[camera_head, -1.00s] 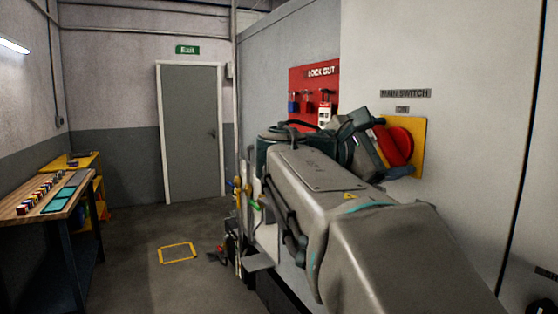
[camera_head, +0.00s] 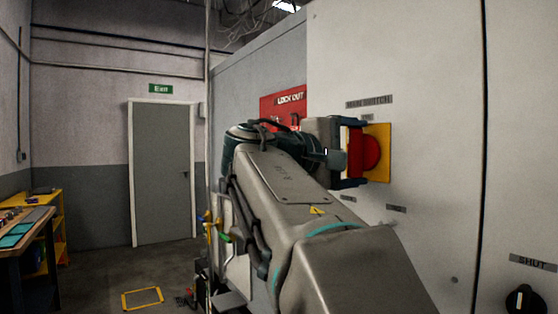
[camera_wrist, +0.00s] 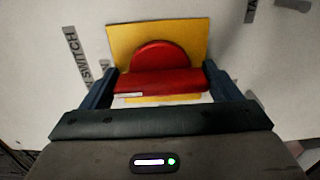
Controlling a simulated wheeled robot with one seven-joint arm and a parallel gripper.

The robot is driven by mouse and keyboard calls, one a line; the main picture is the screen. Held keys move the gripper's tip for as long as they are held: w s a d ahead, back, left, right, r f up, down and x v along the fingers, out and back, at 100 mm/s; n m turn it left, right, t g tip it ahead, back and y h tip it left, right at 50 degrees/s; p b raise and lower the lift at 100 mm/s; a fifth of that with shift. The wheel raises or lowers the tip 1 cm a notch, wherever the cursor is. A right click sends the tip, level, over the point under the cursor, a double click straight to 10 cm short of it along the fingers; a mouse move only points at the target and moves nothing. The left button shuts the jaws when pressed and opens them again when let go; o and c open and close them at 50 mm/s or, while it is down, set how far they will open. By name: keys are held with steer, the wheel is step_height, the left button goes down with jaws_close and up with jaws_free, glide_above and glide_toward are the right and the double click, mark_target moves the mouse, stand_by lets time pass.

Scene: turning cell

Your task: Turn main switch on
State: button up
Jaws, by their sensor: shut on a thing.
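The main switch is a red rotary handle (camera_head: 369,152) on a yellow plate (camera_head: 382,175), fixed to the pale cabinet wall below a label reading MAIN SWITCH (camera_head: 369,102). My gripper (camera_head: 352,153) is at the switch with its jaws around the red handle. In the wrist view the red grip bar (camera_wrist: 160,82) lies between the two blue-grey fingers of my gripper (camera_wrist: 158,90), with the round red base behind it. The gripper is shut on this handle. My arm hides part of the cabinet wall to the left of the switch.
A red lock-out board (camera_head: 283,103) hangs left of the switch, partly behind my arm. A black knob (camera_head: 525,299) marked SHUT is at the lower right. A workbench (camera_head: 30,240) stands far left. The floor before the grey door (camera_head: 161,175) is open.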

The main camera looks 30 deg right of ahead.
steer(key=shift+m, duration=0.3)
steer(key=o, duration=0.9)
steer(key=shift+c, duration=0.2)
steer(key=shift+a, duration=0.15)
steer(key=s+a, duration=0.1)
steer(key=a, duration=1.2)
steer(key=shift+a, duration=0.35)
